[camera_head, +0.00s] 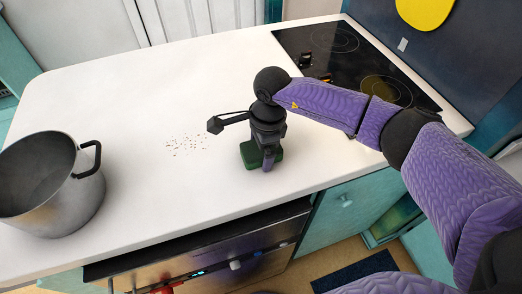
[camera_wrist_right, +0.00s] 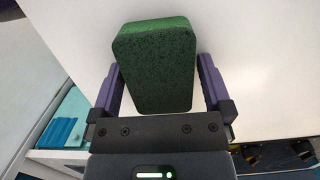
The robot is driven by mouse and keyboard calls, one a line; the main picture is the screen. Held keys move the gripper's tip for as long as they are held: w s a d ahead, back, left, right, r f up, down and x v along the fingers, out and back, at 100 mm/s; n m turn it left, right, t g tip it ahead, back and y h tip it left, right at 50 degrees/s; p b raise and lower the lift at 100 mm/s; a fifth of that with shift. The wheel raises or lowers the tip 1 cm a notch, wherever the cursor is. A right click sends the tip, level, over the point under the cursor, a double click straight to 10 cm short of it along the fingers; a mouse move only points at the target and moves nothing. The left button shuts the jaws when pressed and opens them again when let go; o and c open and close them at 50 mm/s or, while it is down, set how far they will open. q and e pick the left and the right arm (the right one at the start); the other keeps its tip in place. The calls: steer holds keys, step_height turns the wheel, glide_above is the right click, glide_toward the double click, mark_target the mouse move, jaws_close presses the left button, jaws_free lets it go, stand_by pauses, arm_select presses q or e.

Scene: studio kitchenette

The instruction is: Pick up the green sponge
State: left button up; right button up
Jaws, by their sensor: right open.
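The green sponge (camera_head: 249,155) lies on the white counter, partly hidden under my right gripper in the head view. My right gripper (camera_head: 267,164) points down over it from above. In the right wrist view the sponge (camera_wrist_right: 155,65) fills the space between the two purple fingers of my right gripper (camera_wrist_right: 160,85). The fingers stand open on either side of the sponge, and a narrow gap shows beside the right finger. I cannot tell whether the left finger touches it. My left gripper is not in view.
A grey metal pot (camera_head: 50,190) stands at the left of the white counter (camera_head: 130,120). Small crumbs (camera_head: 186,145) lie left of the sponge. A black cooktop (camera_head: 350,65) is at the back right. The oven front (camera_head: 205,255) is below the counter edge.

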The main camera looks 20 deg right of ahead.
steer(key=shift+f, duration=0.1)
stand_by(0.3)
steer(key=c, duration=1)
step_height(320, 180, up, 10)
steer(key=shift+r+p, duration=0.2)
steer(key=shift+p, duration=0.65)
